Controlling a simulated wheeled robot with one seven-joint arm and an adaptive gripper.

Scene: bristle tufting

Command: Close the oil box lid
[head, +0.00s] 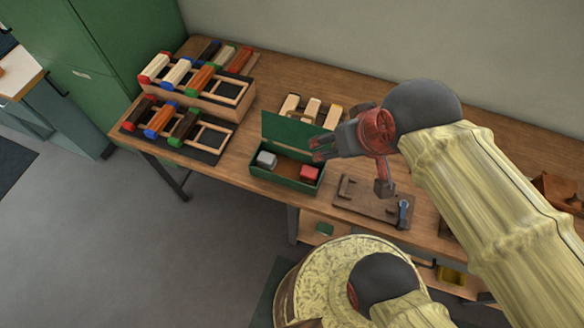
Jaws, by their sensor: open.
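The oil box is a green box (262,180) on the wooden workbench, near its front edge. Its green lid (284,131) stands raised at the back of the box. Inside the box are a grey block (266,159) at the left and a red block (309,173) at the right, on a brown floor. My gripper (316,149) is open and empty, beside the right end of the lid and above the box's right rear. It hides part of that corner. I cannot tell whether a finger touches the lid.
Racks with coloured blocks (196,97) stand on the bench to the left. Pale pieces (313,107) lie behind the lid. A dark plate with a clamp-like fixture (372,204) is right of the box. The workbench (222,168) has bare wood just left of the box.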

